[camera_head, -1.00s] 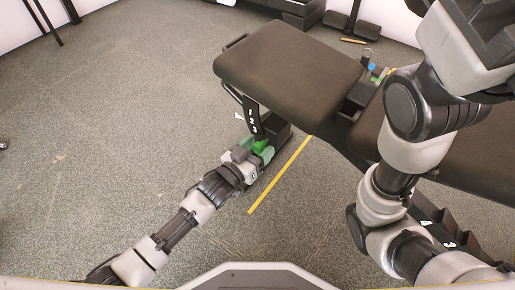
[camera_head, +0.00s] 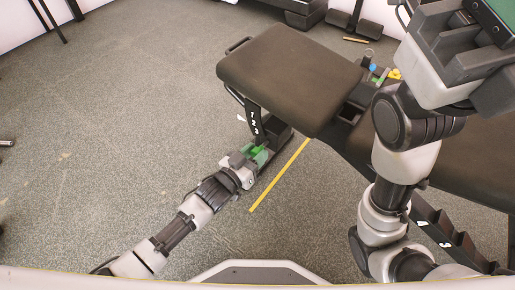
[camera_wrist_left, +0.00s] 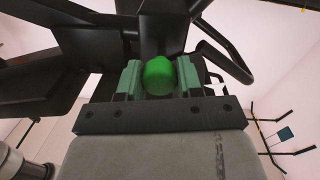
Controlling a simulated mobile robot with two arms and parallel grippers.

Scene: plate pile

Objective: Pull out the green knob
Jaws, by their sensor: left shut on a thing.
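The green knob (camera_wrist_left: 160,75) shows clearly in the left wrist view, rounded and bright, below the dark frame of the bench. My left gripper (camera_wrist_left: 159,80) is shut on it, with one pale green finger on each side. In the head view the left gripper (camera_head: 256,154) is low beside the bench's near support, at the number plate, and its fingers and wrist largely hide the knob.
The padded bench (camera_head: 290,75) has a dark seat and a longer back section at right. A numbered black strip (camera_head: 254,124) hangs under the seat. A yellow line (camera_head: 281,174) runs along the carpet. Small coloured items (camera_head: 376,70) lie behind the seat. The floor at left is free.

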